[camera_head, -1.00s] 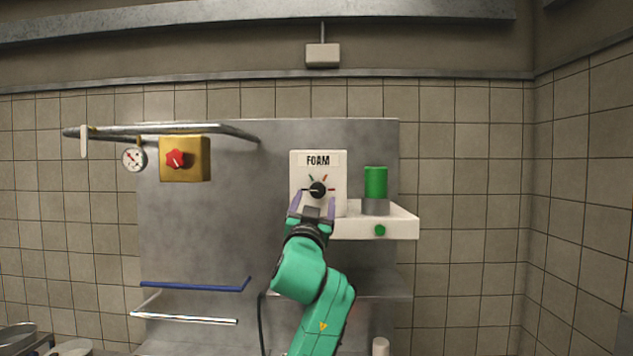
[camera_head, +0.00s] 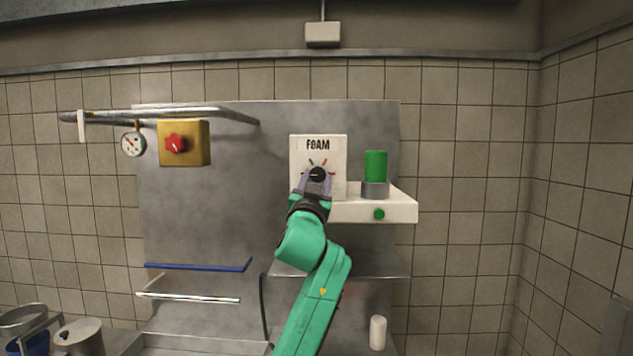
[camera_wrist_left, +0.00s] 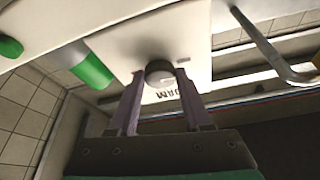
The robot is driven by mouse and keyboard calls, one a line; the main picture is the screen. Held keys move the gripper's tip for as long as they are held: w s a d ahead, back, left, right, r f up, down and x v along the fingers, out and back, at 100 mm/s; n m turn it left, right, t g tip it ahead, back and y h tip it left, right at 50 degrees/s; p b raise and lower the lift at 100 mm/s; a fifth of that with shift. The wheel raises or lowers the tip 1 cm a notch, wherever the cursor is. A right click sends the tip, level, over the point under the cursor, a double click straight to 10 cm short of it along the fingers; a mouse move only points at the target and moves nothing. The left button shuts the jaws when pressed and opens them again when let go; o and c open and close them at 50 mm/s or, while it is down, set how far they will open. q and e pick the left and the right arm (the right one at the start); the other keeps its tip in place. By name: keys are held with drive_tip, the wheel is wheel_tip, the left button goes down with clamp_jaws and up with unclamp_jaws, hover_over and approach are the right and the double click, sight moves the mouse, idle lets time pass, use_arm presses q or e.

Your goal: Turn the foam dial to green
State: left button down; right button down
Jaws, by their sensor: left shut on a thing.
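The foam dial is a round black knob (camera_head: 317,174) on a white panel (camera_head: 340,150) labelled FOAM. Small coloured marks, green and red among them, fan around the knob's upper side. A pale pointer line seems to lie towards the left; the exact mark it meets is hard to tell. My left gripper (camera_head: 316,181) reaches up from below, its two purple fingers shut on the knob, one on each side. In the left wrist view the knob (camera_wrist_left: 158,73) sits between the fingertips, close against the panel face. My right gripper is not in view.
Right of the panel, a green cylinder (camera_head: 375,166) stands on a white shelf (camera_head: 400,207) with a green button (camera_head: 379,214). To the left are a yellow box (camera_head: 197,142) with a red knob and a gauge (camera_head: 133,144) below a metal pipe. A blue rail (camera_head: 195,267) lies lower left.

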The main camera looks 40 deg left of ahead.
use_arm(q)
drive_tip(key=shift+m, duration=0.3)
drive_tip(key=m+h, duration=0.2)
drive_tip(key=m, duration=0.1)
drive_tip(key=m+h, duration=0.1)
drive_tip(key=m, duration=0.3)
drive_tip(key=shift+s+a+r+t+h, duration=0.1)
drive_tip(key=shift+s+a+t+h, duration=0.1)
drive_tip(key=shift+t+h, duration=0.2)
drive_tip(key=m+h, duration=0.1)
drive_tip(key=m, duration=0.2)
drive_tip(key=m+g+h, duration=0.1)
drive_tip(key=m, duration=0.3)
drive_tip(key=shift+a+r+h, duration=0.1)
drive_tip(key=shift+r+h, duration=0.05)
drive_tip(key=shift+h, duration=0.15)
drive_tip(key=shift+c, duration=1.7)
unclamp_jaws()
